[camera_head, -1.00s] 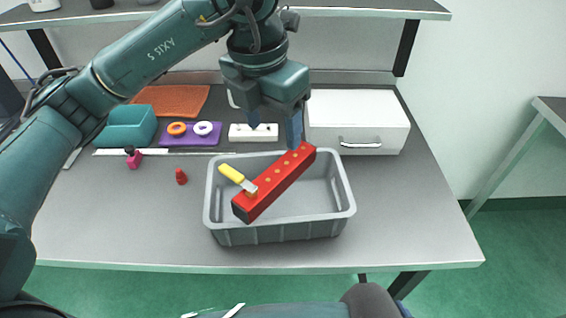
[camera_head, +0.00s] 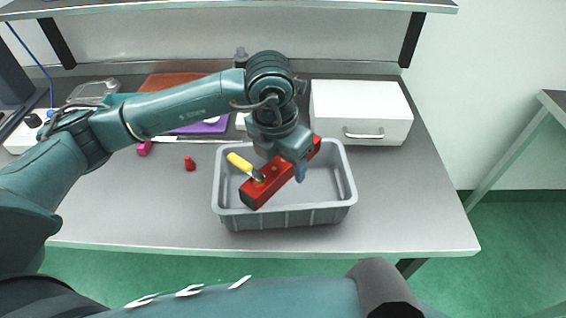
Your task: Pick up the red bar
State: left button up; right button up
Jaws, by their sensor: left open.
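The red bar (camera_head: 267,188) lies tilted in the grey bin (camera_head: 290,217), with its near end at the lower left and its far end at the upper right. A yellow-handled tool (camera_head: 240,162) rests against its near part. My left gripper (camera_head: 284,172) is open and reaches down over the middle of the bar, hiding part of it. One blue finger shows on the right side of the bar; the other is hidden or hard to make out. I cannot tell whether the fingers touch the bar. My right gripper is not in view.
A white drawer box (camera_head: 360,112) stands behind and right of the bin. A small red piece (camera_head: 190,164) and a pink piece (camera_head: 144,148) lie to the left. A purple plate (camera_head: 203,127) is partly behind my arm. The table's right front is clear.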

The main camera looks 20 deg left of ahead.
pick_arm(q)
jog(key=c, duration=1.2)
jog(key=shift+c, duration=0.5)
jog(key=shift+r, duration=0.15)
